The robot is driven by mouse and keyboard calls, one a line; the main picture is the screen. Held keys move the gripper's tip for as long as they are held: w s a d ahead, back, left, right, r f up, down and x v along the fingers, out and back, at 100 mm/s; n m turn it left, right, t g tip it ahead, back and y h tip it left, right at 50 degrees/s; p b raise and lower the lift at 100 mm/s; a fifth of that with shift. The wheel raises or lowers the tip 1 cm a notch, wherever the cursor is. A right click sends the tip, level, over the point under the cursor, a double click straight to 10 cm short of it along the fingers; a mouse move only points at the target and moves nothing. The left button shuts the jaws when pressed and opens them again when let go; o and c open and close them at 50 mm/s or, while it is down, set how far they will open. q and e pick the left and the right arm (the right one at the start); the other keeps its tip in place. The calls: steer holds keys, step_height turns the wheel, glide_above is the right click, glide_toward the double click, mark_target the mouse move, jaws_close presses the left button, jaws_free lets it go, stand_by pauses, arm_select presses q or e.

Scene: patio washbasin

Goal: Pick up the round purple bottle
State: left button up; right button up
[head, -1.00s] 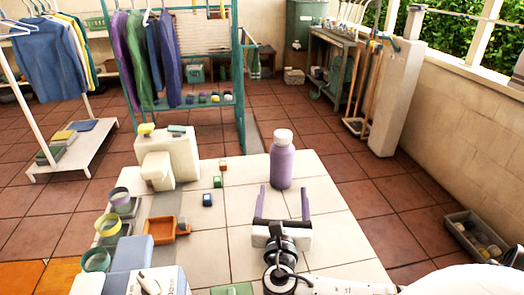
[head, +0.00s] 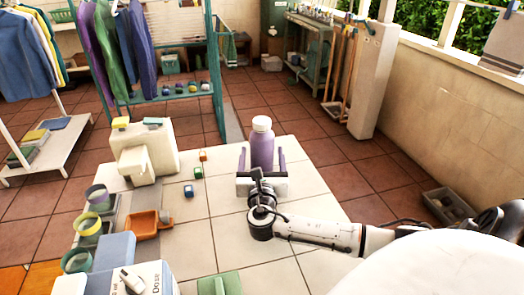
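The round purple bottle (head: 262,143) stands upright on the white tiled table (head: 310,205), its pale cap on top. My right gripper (head: 262,157) comes in from the front with its two purple fingers spread. One finger is on each side of the bottle's lower body, with a small gap showing on both sides. The gripper's body hides the bottle's base. I cannot tell how far the fingers reach past the bottle. My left gripper is not in view.
A cream block-shaped thing (head: 148,155), small coloured cubes (head: 197,172) and an orange tray (head: 143,224) lie to the left. A green object (head: 219,284) is at the table's front. The table right of the bottle is clear. A clothes rack (head: 160,60) stands behind.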

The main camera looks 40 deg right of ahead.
steer(key=c, duration=1.5)
steer(key=shift+r, duration=0.1)
steer(key=shift+r, duration=0.1)
